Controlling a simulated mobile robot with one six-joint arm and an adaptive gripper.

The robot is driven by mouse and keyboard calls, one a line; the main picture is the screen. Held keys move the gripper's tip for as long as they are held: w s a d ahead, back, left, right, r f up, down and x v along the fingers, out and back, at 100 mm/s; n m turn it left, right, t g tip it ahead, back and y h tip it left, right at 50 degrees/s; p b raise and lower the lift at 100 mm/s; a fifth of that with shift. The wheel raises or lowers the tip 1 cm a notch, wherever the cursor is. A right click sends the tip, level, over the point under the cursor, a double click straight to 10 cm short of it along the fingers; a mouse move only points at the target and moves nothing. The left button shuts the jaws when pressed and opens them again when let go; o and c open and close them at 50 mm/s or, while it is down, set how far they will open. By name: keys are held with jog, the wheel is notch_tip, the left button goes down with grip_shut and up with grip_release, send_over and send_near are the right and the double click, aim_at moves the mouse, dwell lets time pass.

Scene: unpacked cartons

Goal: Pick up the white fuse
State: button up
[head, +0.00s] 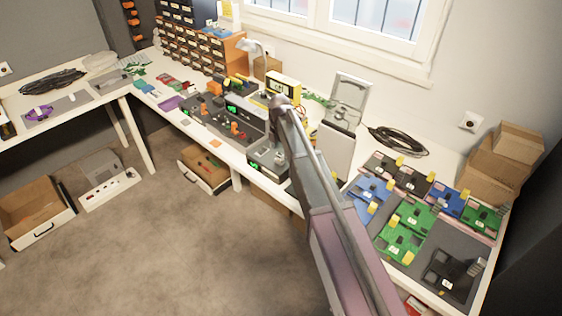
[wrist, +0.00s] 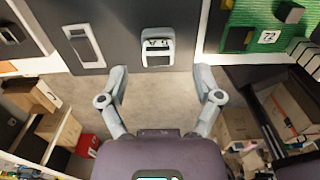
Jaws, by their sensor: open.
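In the wrist view, a small white block with a dark marking, which looks like the white fuse (wrist: 157,47), sits on a dark grey surface (wrist: 120,48) near its edge. My gripper (wrist: 160,78) is open and empty. Its two fingers are spread wide, and the white block shows ahead of the gap between them. No contact with it shows. In the head view my arm crosses the bench, and I cannot make out the gripper or the fuse there.
A green board marked 72 (wrist: 262,22) lies right of the white block, and a pale framed part (wrist: 85,45) lies to its left. Several blue and green boards (head: 404,232) cover the bench's right end. Cardboard boxes (head: 497,172) stand in the right corner. Open floor (head: 190,255) lies before the bench.

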aim_at(280, 158)
jog(key=shift+f+b, duration=1.1)
jog(key=shift+f, duration=0.3)
jog(key=c, duration=0.9)
